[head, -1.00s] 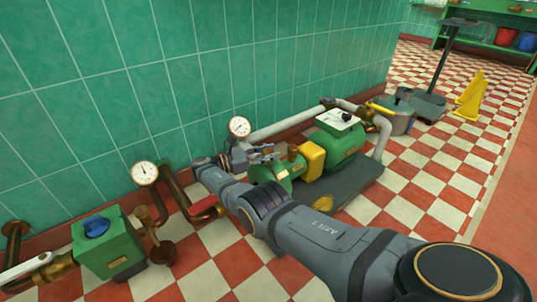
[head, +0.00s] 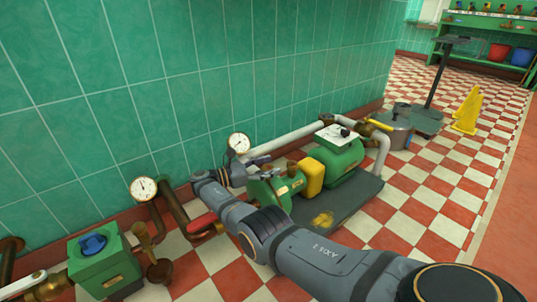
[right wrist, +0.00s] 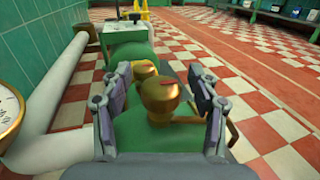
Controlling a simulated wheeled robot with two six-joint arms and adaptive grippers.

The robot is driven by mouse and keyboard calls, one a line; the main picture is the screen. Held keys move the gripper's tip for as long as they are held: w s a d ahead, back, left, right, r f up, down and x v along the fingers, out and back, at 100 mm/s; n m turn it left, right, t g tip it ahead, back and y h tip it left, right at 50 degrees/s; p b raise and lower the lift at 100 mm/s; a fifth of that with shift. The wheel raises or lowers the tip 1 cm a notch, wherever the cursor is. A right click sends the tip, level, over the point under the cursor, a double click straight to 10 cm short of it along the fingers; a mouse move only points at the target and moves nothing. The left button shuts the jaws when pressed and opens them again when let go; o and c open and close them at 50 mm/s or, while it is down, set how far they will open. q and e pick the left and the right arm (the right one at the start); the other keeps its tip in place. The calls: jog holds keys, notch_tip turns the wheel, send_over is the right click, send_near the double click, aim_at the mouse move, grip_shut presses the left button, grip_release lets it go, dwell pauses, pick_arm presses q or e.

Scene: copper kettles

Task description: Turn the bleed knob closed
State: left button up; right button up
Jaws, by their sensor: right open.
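The brass bleed knob (right wrist: 160,97), with a red line on its top, stands upright on the green pump in the right wrist view. My right gripper (right wrist: 158,78) is open, with one finger on each side of the knob. Gaps show between the knob and both fingers. In the head view my right gripper (head: 256,168) is at the near end of the green pump (head: 265,192); I cannot clearly make out the knob there. My left gripper is in neither view.
A second brass fitting (right wrist: 143,72) stands just behind the knob. A white pipe (right wrist: 62,85) and a dial gauge (right wrist: 8,110) are at the left. In the head view a green box with a blue knob (head: 93,244) stands at lower left. Checkered floor is free at right.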

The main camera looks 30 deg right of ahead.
aim_at(268, 166)
notch_tip(268, 166, up, 9)
jog(key=shift+s+r, duration=0.1)
dwell(0.7)
